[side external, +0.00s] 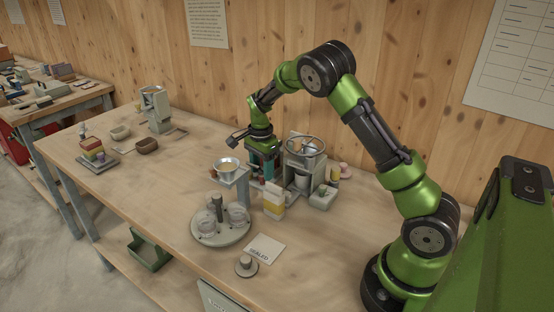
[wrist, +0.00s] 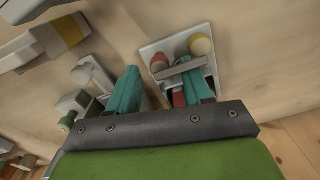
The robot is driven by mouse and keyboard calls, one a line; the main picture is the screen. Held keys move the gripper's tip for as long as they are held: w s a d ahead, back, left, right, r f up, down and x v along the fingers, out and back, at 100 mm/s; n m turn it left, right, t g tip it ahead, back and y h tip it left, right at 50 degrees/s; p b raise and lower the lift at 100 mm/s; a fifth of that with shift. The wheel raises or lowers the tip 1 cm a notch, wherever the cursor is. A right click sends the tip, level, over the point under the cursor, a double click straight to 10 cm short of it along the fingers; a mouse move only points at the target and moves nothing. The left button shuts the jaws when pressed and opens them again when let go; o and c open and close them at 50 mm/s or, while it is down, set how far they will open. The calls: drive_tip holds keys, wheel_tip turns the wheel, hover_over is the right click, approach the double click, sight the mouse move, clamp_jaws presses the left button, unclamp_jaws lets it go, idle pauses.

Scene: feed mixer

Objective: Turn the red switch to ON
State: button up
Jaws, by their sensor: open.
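My gripper (side external: 264,172) points down over the table beside the feed mixer (side external: 304,160) in the side external view. In the wrist view its two teal fingers (wrist: 160,68) are apart. A pale panel (wrist: 152,50) lies by the right finger. It carries a red round cap (wrist: 158,63), a yellow round cap (wrist: 200,45) and a grey bar (wrist: 178,67). A darker red piece (wrist: 179,98) shows below the bar, partly hidden by the right finger. I cannot tell which red part is the switch, whether a finger touches it, or its ON marking.
A metal bowl on a stand (side external: 228,167) and a yellow-and-white carton (side external: 273,202) stand close to my gripper. A round tray with cups (side external: 220,235) and a card (side external: 264,249) lie in front.

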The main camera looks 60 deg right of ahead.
drive_tip(key=shift+f, duration=0.55)
clamp_jaws()
drive_tip(key=shift+n, duration=0.4)
drive_tip(key=n, duration=0.5)
drive_tip(key=shift+r+n, duration=0.1)
drive_tip(key=shift+n, duration=0.2)
drive_tip(key=n, duration=0.5)
drive_tip(key=shift+n, duration=0.4)
